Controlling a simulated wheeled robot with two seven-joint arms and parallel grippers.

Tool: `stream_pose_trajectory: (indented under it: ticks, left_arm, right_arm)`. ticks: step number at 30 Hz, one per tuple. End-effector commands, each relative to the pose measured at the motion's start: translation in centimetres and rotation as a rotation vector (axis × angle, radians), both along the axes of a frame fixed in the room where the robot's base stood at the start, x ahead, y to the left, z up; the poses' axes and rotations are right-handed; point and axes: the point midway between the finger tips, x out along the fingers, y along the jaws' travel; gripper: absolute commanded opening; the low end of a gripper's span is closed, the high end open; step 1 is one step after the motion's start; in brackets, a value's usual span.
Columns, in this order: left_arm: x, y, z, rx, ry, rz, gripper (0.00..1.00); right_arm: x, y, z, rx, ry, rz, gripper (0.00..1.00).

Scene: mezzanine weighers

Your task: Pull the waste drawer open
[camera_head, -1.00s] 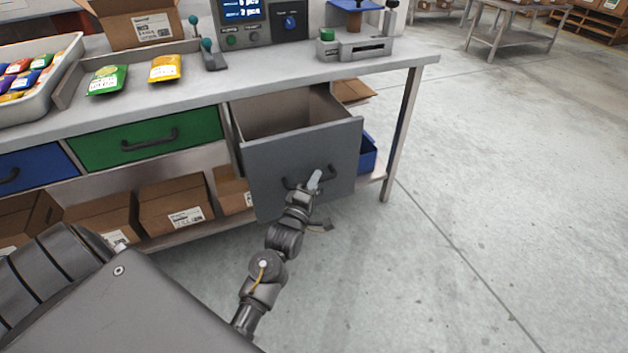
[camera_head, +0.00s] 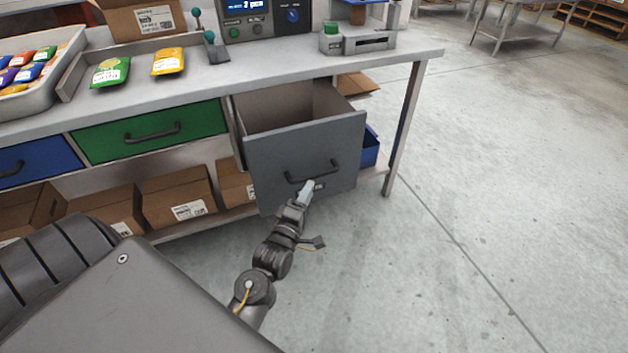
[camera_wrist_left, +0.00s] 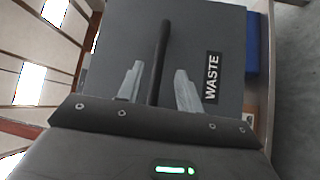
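The grey waste drawer (camera_head: 270,165) stands pulled well out from the bench, and its empty-looking inside shows from above. Its dark bar handle (camera_head: 313,172) is on the front. In the left wrist view the drawer front (camera_wrist_left: 215,35) carries a WASTE label (camera_wrist_left: 212,77), and the handle (camera_wrist_left: 163,45) lies in the gap between my fingers. My left gripper (camera_head: 310,188) is just below the handle in the head view; in the wrist view its fingers (camera_wrist_left: 160,75) are spread, with a gap on both sides of the bar. My right gripper is not in view.
A green drawer (camera_head: 150,133) and a blue drawer (camera_head: 40,162) are shut to the left. Cardboard boxes (camera_head: 178,198) stand on the lower shelf, and a blue bin (camera_head: 370,148) is behind the waste drawer. The floor to the right (camera_head: 480,200) is clear.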

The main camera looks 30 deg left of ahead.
Motion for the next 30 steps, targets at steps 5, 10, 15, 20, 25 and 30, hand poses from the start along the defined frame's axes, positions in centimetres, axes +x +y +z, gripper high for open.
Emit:
stream_pose_trajectory:
  ticks: [5, 10, 15, 20, 25, 30]
  left_arm:
    - [-2.7, -0.5, -0.4, -0.001, 0.001, 0.0, 0.36]
    - [-3.8, -0.7, -0.5, -0.001, 0.0, -0.001, 0.36]
    - [-3.9, -0.7, -0.5, -0.001, -0.001, -0.001, 0.36]
    - [-3.9, -0.7, -0.5, -0.001, -0.001, -0.001, 0.36]
    - [-3.9, -0.7, -0.5, -0.001, -0.001, 0.0, 0.36]
    - [-3.8, -0.7, -0.9, 0.053, 0.027, 0.005, 0.36]
  right_arm:
    - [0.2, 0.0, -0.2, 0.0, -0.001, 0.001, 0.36]
    - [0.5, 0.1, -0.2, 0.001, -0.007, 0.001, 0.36]
    - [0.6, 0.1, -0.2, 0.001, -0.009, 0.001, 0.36]
    - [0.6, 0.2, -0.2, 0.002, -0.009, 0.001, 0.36]
    - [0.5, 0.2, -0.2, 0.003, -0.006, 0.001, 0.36]
    - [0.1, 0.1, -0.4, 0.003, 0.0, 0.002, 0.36]
